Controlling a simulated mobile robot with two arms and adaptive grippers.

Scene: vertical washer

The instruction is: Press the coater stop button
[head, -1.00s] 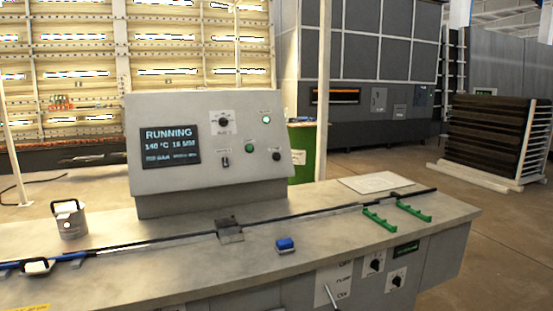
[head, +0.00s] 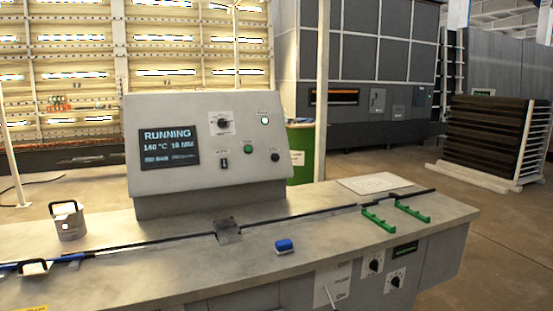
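The grey control console (head: 170,108) stands on the long grey bench. Its screen (head: 170,148) reads RUNNING, with 140 °C and 16 MM below. On the panel are a rotary knob (head: 223,123), a toggle-like switch (head: 223,163), a green button (head: 248,150), a dark round button (head: 275,157) and a lit indicator lamp (head: 265,120). The small labels are too blurred to read, so I cannot tell which control is the stop button. Neither of my grippers shows in the head view, and nothing touches the panel.
A thin upright post (head: 322,90) stands behind. The bench top before the console is mostly clear.

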